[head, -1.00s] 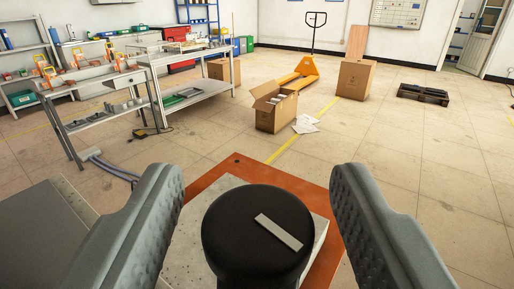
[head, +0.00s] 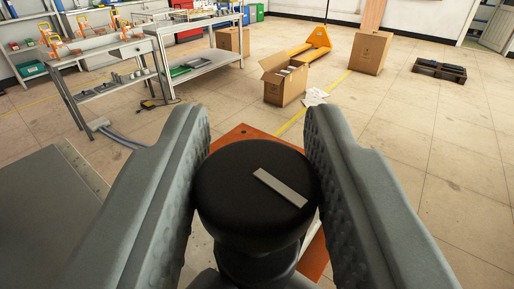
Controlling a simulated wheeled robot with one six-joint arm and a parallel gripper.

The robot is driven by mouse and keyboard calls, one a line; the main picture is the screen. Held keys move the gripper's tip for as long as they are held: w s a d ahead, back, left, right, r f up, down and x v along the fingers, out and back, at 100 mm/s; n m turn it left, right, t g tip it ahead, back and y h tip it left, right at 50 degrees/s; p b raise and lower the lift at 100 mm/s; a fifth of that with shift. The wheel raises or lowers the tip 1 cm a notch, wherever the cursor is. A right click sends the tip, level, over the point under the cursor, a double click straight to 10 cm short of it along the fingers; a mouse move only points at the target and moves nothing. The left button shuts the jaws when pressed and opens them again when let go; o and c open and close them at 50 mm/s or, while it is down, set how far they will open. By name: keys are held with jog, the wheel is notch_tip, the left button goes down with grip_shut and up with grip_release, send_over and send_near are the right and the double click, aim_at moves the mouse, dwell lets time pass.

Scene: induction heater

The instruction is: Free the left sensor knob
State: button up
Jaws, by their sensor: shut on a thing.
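The sensor knob (head: 240,205) is a round black knob with a pale grey bar marking on its top, at the lower middle of the head view. Its narrower black neck shows below the cap. I cannot tell from this view whether it is the left one. My gripper (head: 257,150) has its two grey padded fingers closed against the left and right sides of the knob. The knob's lower part and its mounting are partly hidden by the fingers.
An orange-red plate (head: 240,133) lies under the knob. A grey flat surface (head: 45,215) is at left. Beyond are a metal workbench (head: 190,62), an open cardboard box (head: 284,82), a closed box (head: 360,52) and a black pallet (head: 440,70).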

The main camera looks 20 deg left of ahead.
jog(key=shift+n+y, duration=0.3)
jog(key=shift+y, duration=0.1)
jog(key=o, duration=0.9)
jog(key=shift+o, duration=0.2)
jog(key=shift+s, duration=0.1)
jog(key=v, duration=1.7)
jog(key=shift+r, duration=0.25)
jog(key=shift+s+d, duration=0.1)
jog(key=shift+d, duration=0.05)
